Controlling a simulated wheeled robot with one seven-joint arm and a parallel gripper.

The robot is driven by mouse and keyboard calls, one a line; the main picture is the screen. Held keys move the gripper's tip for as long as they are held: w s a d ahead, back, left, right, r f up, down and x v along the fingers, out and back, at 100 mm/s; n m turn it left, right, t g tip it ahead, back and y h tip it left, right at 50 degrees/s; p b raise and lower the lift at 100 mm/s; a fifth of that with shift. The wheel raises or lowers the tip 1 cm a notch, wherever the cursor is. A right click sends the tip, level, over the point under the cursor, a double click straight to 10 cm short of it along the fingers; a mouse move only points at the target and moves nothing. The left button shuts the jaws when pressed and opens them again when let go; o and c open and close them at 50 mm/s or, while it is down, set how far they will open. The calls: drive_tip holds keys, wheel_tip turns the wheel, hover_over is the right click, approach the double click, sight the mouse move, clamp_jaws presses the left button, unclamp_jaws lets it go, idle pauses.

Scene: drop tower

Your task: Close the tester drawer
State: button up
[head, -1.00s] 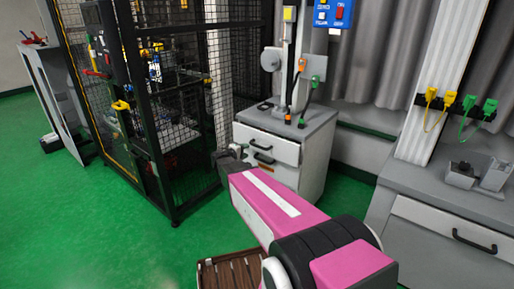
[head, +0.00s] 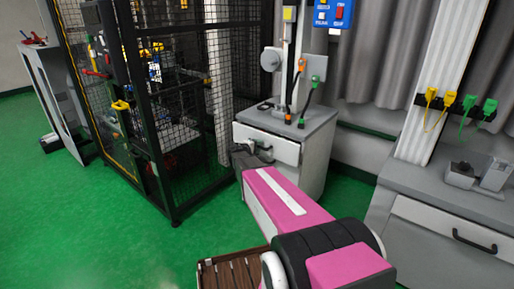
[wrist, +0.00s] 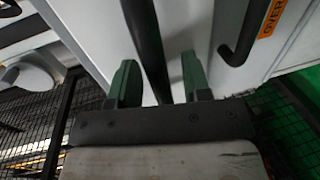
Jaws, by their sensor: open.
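The tester drawer (head: 272,146) is the upper white drawer in the grey-topped cabinet. Its front appears to stand a little out from the cabinet, though the gap is hard to judge. My gripper (head: 258,153) is at the drawer front in the head view and hides the lower drawer. In the wrist view, my open gripper (wrist: 160,85) has its green fingers on either side of a dark bar handle (wrist: 150,45), with space visible beside the bar. I cannot tell whether a finger touches it.
A second dark handle (wrist: 240,35) and an orange label (wrist: 271,17) are on a neighbouring white face. The black mesh cage (head: 180,110) stands close on the left. A grey bench (head: 440,205) stands on the right. Green floor (head: 100,230) is clear at the front left.

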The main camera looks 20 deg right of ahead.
clamp_jaws()
drive_tip(key=x, duration=0.2)
drive_tip(key=r+x, duration=0.1)
drive_tip(key=x, duration=0.1)
drive_tip(key=shift+w+d+f, duration=0.1)
unclamp_jaws()
drive_tip(key=v, duration=1)
drive_tip(key=shift+s+a, duration=0.2)
drive_tip(key=shift+a, duration=0.1)
